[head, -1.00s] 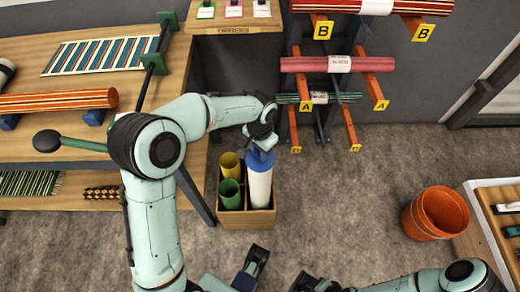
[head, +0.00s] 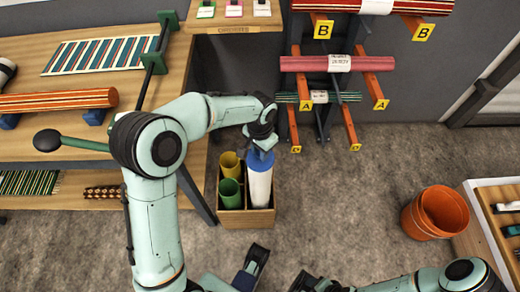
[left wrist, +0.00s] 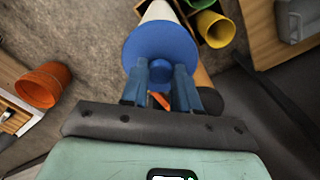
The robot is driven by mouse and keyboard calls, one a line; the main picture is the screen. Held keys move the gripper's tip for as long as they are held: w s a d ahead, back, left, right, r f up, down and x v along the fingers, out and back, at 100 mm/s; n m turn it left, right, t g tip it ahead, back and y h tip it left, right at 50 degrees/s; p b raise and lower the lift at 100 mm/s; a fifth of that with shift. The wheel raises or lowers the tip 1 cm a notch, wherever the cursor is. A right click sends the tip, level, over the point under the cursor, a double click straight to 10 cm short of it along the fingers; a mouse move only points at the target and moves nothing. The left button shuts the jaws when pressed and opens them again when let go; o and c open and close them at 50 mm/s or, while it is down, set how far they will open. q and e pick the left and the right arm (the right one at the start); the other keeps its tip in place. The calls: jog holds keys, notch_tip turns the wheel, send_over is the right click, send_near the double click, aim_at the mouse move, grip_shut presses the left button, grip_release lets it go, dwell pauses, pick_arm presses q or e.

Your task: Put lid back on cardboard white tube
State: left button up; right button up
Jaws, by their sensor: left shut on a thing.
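The white cardboard tube (head: 259,190) stands upright in a wooden crate (head: 248,219) on the floor. The blue lid (head: 261,161) is at the tube's top end. My left gripper (head: 261,145) is above it, shut on the lid's small knob. In the left wrist view the round blue lid (left wrist: 160,45) faces me, its knob between the two fingers (left wrist: 161,75). The white tube (left wrist: 160,11) shows just beyond the lid. The lid hides the tube's rim, so I cannot tell whether it is fully seated. My right arm is at the bottom right; its gripper is unclear.
A yellow tube (head: 229,163) and a green tube (head: 230,192) stand beside the white one in the crate. A wooden workbench (head: 100,145) is at left, a rug rack (head: 338,90) behind at right. An orange bucket (head: 436,213) stands at right; the floor between is clear.

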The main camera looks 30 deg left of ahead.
dwell(0.4)
pick_arm(q)
jog(key=o, duration=1.6)
jog(key=shift+r, duration=0.15)
jog(key=shift+r+p, duration=2.95)
jog(key=shift+r, duration=0.45)
grip_shut()
